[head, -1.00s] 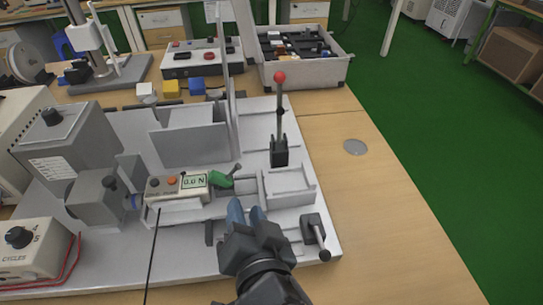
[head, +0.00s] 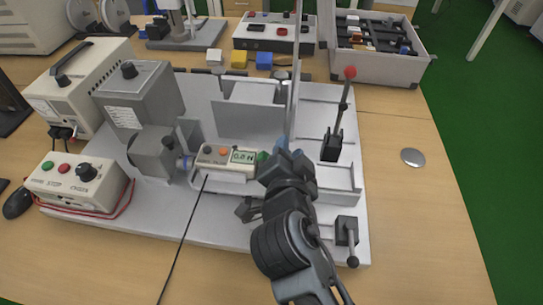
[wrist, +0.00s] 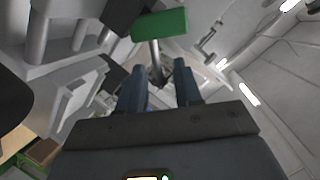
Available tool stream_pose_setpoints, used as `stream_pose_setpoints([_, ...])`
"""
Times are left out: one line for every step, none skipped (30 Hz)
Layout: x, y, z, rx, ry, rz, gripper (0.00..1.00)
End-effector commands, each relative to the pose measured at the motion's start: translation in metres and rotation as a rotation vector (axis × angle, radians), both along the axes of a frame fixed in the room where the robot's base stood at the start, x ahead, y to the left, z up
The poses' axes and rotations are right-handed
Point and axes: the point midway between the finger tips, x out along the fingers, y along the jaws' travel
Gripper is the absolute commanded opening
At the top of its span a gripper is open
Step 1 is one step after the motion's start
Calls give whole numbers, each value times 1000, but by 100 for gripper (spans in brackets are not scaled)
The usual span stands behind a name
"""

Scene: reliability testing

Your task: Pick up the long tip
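No part is clearly labelled as the long tip. A green block (wrist: 160,24) with a thin grey metal rod (wrist: 155,55) shows in the wrist view, the rod running down toward the gap between my fingers. In the head view the green piece (head: 262,156) sits at the right end of the force gauge (head: 228,156), partly hidden by my gripper (head: 288,153). My gripper's two blue-grey fingers (wrist: 160,88) are apart with a clear gap. The rod's dark lower end appears between or just beyond the fingertips; I cannot tell its depth or any contact.
A lever with a red knob (head: 343,110) stands right of my gripper, and a black-handled clamp (head: 347,238) is in front of it. A grey parts bin (head: 380,68) is at the back right. The table at right is mostly clear.

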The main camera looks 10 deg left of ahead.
Motion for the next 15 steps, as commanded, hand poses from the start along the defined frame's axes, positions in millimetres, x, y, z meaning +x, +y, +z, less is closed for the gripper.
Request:
stream_pose_setpoints([2, 0, 0, 1, -1, 0, 34])
stream_pose_setpoints([2, 0, 0, 1, -1, 0, 34])
stream_pose_setpoints([2, 0, 0, 1, -1, 0, 34])
stream_pose_setpoints([2, 0, 0, 1, -1, 0, 34])
stream_pose_setpoints([2, 0, 0, 1, -1, 0, 34])
stream_pose_setpoints([2, 0, 0, 1, -1, 0, 34])
stream_pose_setpoints([2, 0, 0, 1, -1, 0, 34])
stream_pose_setpoints([2, 0, -1, 1, -1, 0, 31])
stream_pose_setpoints([2, 0, -1, 1, -1, 0, 27])
stream_pose_setpoints([2, 0, 0, 1, -1, 0, 24])
stream_pose_setpoints([2, 0, 0, 1, -1, 0, 22])
stream_pose_setpoints([2, 0, 0, 0, -1, 1, 18])
stream_pose_setpoints([2, 0, 0, 0, -1, 1, 15])
stream_pose_setpoints([1, 0, 0, 0, -1, 1, 12])
stream_pose_setpoints([1, 0, 0, 0, -1, 1, 8])
